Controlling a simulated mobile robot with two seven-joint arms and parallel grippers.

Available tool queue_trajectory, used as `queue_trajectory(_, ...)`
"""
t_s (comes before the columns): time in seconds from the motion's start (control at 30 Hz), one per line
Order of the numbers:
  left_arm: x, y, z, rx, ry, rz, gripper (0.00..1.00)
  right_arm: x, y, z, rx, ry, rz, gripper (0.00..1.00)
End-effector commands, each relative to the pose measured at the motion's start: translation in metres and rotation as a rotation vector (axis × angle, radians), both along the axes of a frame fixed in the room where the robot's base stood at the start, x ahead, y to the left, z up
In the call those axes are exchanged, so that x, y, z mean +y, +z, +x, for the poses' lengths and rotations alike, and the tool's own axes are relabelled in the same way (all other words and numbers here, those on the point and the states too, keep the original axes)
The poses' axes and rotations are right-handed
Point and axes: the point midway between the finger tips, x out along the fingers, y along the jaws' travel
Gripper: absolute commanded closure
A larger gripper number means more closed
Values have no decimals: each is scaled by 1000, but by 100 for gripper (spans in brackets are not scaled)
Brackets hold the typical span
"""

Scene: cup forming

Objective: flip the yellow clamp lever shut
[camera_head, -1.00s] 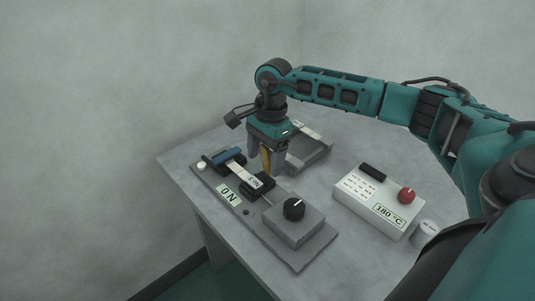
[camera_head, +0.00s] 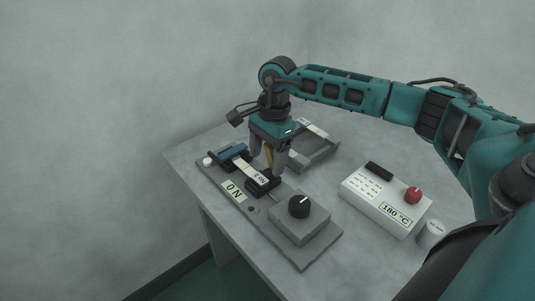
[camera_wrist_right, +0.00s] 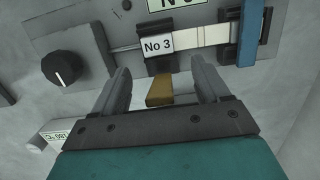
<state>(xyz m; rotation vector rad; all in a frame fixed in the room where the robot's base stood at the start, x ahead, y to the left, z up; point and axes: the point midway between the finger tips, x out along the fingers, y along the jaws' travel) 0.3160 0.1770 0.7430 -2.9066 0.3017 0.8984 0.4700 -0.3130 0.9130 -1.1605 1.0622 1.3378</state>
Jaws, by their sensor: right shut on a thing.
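The yellow clamp lever (camera_head: 268,156) stands up at the far side of the grey fixture plate (camera_head: 300,252), beside the black clamp block that carries the "No 3" label. In the right wrist view the lever (camera_wrist_right: 160,92) shows as a short yellow-brown block between the two grey fingers (camera_wrist_right: 160,70). The label strip (camera_head: 248,171) runs from the black block to a blue bar (camera_head: 232,151). My left gripper is not in view.
A grey box with a black knob (camera_head: 299,206) sits on the near end of the plate. A white box (camera_head: 385,200) with a red knob and "180 °C" display stands to the right, beside a small cylinder (camera_head: 431,233). A grey tray (camera_head: 318,157) lies behind the gripper.

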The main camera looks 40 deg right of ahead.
Motion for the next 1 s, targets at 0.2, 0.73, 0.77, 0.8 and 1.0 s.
queue_trajectory(0.2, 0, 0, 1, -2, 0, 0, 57, 5, -5, -3, 11, 10, 7, 80)
queue_trajectory(0.73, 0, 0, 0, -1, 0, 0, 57, 3, -4, -3, 10, 7, 3, 9)
queue_trajectory(0.77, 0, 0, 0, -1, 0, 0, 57, 2, -4, -2, 10, 5, 3, 6)
queue_trajectory(0.8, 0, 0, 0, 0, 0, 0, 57, 2, -3, -2, 9, 5, 2, 6)
queue_trajectory(1.0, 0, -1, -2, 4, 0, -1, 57, 1, -1, -1, 5, 3, 1, 6)
